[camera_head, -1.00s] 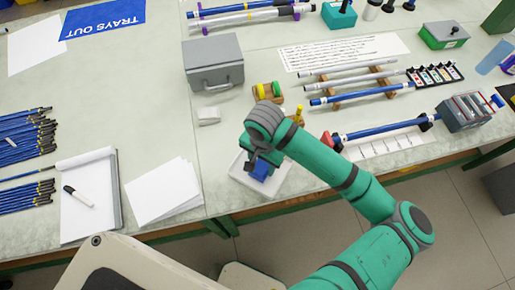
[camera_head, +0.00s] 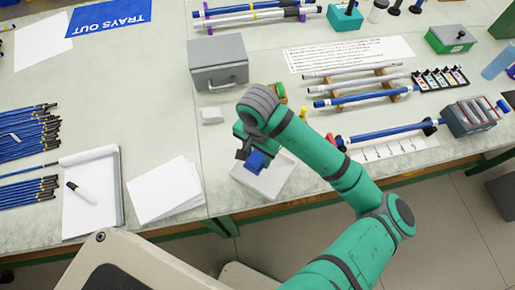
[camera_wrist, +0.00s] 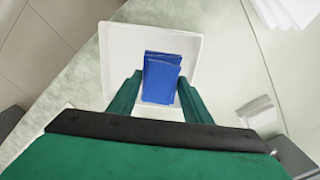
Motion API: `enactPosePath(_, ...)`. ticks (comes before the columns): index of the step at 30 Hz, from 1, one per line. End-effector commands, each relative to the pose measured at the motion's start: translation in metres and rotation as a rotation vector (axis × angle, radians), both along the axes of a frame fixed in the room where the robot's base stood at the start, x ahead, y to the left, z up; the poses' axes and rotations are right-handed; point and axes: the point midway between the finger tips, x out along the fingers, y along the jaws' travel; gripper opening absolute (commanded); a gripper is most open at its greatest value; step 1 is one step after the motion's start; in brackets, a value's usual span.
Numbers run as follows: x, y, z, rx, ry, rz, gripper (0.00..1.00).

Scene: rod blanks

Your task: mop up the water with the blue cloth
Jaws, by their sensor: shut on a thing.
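The blue cloth (camera_head: 256,161) is a small folded pad. My gripper (camera_head: 250,154) is shut on it and holds it over the white tray (camera_head: 272,184) at the bench's front edge. In the wrist view the cloth (camera_wrist: 161,78) sits between the two green fingers, with the tray (camera_wrist: 113,62) behind it. The cloth appears a little above the tray floor. I cannot make out any water in these frames; my arm hides part of the bench.
A grey box (camera_head: 218,65) and a small white block (camera_head: 211,116) stand behind the tray. White sheets (camera_head: 165,190) and a notepad (camera_head: 90,205) lie to the left. Blue rods on supports (camera_head: 360,97) and a grey device (camera_head: 468,116) are to the right.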

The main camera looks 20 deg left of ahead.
Motion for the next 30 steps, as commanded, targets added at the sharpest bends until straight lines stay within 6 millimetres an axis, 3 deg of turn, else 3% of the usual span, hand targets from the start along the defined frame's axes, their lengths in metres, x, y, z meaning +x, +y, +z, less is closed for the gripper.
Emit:
enactPosePath(12,0.0,0.0,0.036,0.001,-0.002,0.0,0.24)
enactPosePath(30,0.0,0.0,0.039,0.001,0.0,-0.001,0.24)
